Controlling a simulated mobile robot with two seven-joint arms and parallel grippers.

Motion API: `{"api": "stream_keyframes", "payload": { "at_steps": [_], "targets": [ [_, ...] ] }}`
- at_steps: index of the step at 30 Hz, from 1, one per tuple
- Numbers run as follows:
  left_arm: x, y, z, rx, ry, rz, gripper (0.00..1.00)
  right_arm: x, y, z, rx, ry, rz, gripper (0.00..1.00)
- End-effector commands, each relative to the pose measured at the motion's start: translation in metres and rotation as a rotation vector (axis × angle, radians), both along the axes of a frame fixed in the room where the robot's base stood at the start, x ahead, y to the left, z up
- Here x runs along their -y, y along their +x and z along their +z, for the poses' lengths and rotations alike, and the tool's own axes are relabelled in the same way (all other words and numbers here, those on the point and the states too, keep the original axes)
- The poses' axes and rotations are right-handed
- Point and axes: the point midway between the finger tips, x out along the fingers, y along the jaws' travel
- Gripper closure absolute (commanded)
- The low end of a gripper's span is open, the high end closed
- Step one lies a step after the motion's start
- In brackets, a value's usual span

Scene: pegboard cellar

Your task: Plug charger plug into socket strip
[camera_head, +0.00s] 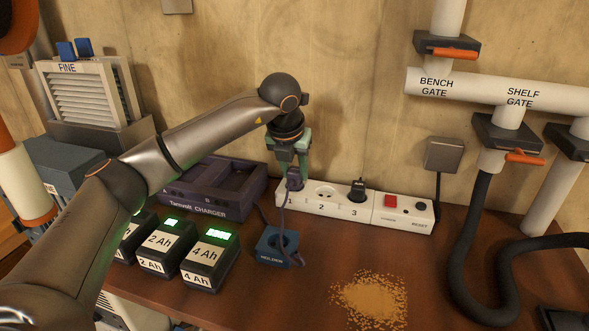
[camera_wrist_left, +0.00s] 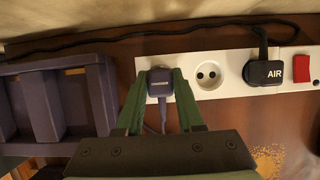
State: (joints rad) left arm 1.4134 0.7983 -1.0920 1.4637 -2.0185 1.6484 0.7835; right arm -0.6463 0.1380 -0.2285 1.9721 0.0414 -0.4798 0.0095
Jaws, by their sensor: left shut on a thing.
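The white socket strip (camera_head: 395,213) lies on the bench along the wall, with outlets marked 1, 2 and 3. My left gripper (camera_head: 293,172) points down over outlet 1 and is shut on the purple charger plug (camera_head: 294,184). In the left wrist view the plug (camera_wrist_left: 160,82) sits between the green fingertips (camera_wrist_left: 160,88), over the strip's left end. I cannot tell how deep its pins are. Its cord hangs down in front of the strip. Outlet 2 (camera_wrist_left: 209,75) is empty and outlet 3 holds a black plug marked AIR (camera_wrist_left: 264,72). My right gripper is not in view.
The purple Tarnvolt charger (camera_head: 205,208) stands left of the strip, with several batteries (camera_head: 208,262) before it. A blue holder (camera_head: 275,246) is below outlet 1, with the cord beside it. Sawdust (camera_head: 370,298) lies front centre. A black hose (camera_head: 474,245) is at right.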

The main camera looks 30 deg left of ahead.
Motion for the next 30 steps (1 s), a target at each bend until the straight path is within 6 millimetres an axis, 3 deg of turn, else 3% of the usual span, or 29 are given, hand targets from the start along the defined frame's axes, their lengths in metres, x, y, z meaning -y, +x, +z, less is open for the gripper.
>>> {"api": "stream_keyframes", "payload": {
  "at_steps": [30],
  "targets": [
    [-0.0001, 0.0001, -0.0090, 0.001, 0.000, 0.000, 1.00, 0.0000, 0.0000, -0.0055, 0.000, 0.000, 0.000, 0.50]
  ]
}}
